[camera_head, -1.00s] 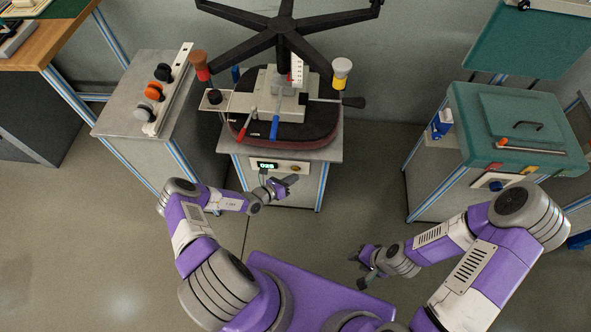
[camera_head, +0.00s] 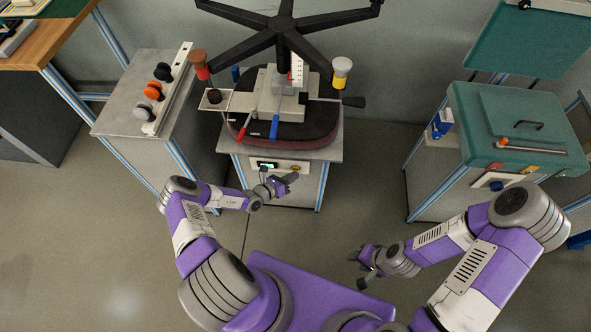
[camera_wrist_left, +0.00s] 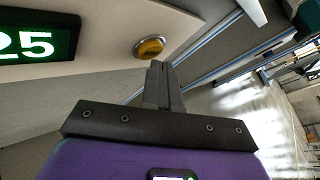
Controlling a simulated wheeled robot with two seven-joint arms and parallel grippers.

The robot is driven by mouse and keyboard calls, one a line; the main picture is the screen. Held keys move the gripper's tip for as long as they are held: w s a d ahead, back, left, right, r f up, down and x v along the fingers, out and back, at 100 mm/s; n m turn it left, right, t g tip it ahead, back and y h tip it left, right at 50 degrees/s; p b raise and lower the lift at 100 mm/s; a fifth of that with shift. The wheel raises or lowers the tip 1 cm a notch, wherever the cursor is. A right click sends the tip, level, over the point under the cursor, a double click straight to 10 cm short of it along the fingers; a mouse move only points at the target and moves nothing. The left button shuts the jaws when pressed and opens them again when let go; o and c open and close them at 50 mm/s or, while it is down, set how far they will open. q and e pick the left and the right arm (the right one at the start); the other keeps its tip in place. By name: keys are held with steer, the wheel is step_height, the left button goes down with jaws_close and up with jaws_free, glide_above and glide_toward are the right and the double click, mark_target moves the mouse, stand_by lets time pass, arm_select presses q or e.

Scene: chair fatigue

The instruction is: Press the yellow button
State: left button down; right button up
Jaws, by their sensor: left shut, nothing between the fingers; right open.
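The yellow button (camera_wrist_left: 150,47) is round in a metal ring, on the pale front panel of the test stand. It sits just beyond my left fingertips (camera_wrist_left: 157,68) in the left wrist view; I cannot tell whether they touch it. In the head view the button (camera_head: 295,169) shows small, just above my left gripper (camera_head: 290,179). The left gripper is shut and empty. My right gripper (camera_head: 361,270) is open and empty, low and away from the stand.
A green digital display (camera_wrist_left: 38,43) ending in "25" is left of the button. The stand (camera_head: 328,152) carries an upturned chair base (camera_head: 286,25). A grey cabinet with knobs (camera_head: 118,118) is at left, a green-lidded machine (camera_head: 470,110) at right. Floor between is clear.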

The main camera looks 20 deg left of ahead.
arm_select(q)
steer(key=shift+w+a, duration=0.15)
steer(key=shift+w, duration=0.25)
stand_by(0.6)
steer(key=shift+s, duration=0.15)
steer(key=shift+s+d+p, duration=0.25)
steer(key=shift+s+p, duration=0.25)
steer(key=shift+s, duration=0.15)
steer(key=shift+s, duration=0.15)
steer(key=shift+s+d+p, duration=0.25)
steer(key=shift+s+p, duration=0.3)
steer(key=shift+s, duration=0.2)
steer(key=shift+s+d+p, duration=0.2)
steer(key=shift+s+p, duration=0.3)
steer(key=shift+s, duration=0.25)
steer(key=shift+s+d+p, duration=0.25)
steer(key=shift+s+p, duration=0.3)
steer(key=shift+s, duration=0.2)
